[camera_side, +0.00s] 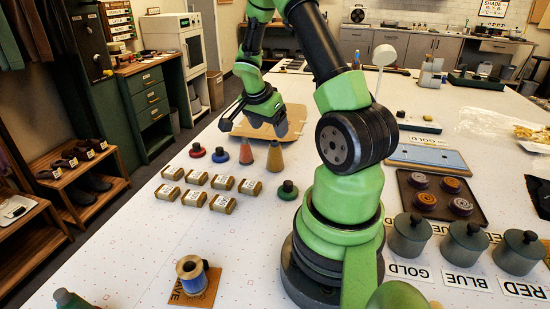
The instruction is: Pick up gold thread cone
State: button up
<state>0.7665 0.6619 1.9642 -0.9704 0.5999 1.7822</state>
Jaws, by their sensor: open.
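The gold thread cone (275,159) is tan-gold and stands upright on the white table, right of a coral-red cone (246,152). My gripper (254,124) hangs above and slightly behind the two cones, pointing down. It is open and apart from both, with nothing seen between its fingers. The fingers are small and dark in this view, and their exact gap is hard to make out.
Red and blue squat objects (221,155) stand left of the cones. Several labelled tan blocks (222,183) lie in front, beside a dark green knobbed piece (288,190). A brown board (296,114) lies behind. A blue thread spool (191,275) stands near the front edge. Lidded pots (409,237) stand at right.

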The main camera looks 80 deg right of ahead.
aim_at(275, 141)
jog(key=x, duration=0.9)
jog(key=shift+w, duration=0.1)
jog(key=c, duration=1)
jog(key=shift+r, duration=0.1)
